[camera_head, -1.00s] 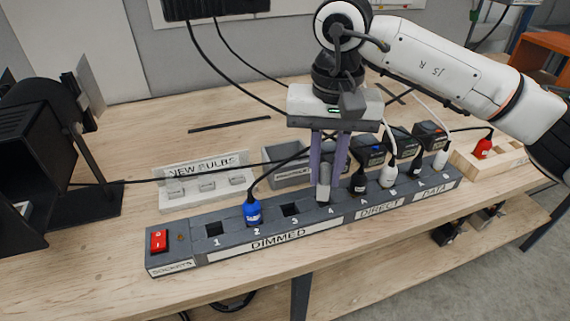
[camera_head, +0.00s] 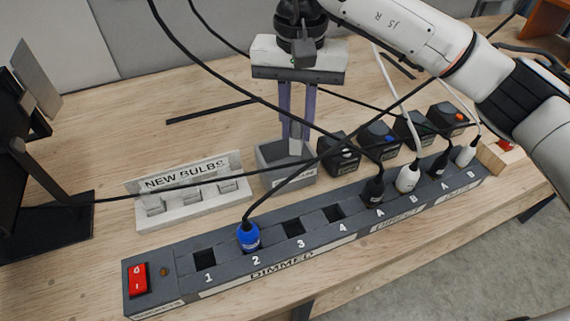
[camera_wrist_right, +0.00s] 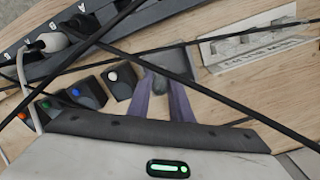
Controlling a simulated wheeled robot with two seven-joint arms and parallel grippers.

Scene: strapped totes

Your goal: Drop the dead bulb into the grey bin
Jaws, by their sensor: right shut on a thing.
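My right gripper (camera_head: 297,138) is shut on the dead bulb (camera_head: 296,146), a slim grey piece that hangs between the purple fingers. Bulb and fingertips are over the grey bin (camera_head: 290,181), with the bulb's lower end at or just inside its opening; I cannot tell if it touches the bottom. In the right wrist view the fingers (camera_wrist_right: 164,100) reach towards the grey bin (camera_wrist_right: 182,57), with the bulb (camera_wrist_right: 155,82) partly hidden between them and by a dark cable. My left gripper is not in view.
The dark socket strip (camera_head: 268,268) runs along the front, with a blue plug (camera_head: 248,237) in socket 2; sockets 1, 3 and 4 are empty. The white new-bulbs rack (camera_head: 190,205) stands left of the bin. Black boxes (camera_head: 378,140) stand to its right. Cables cross before the gripper.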

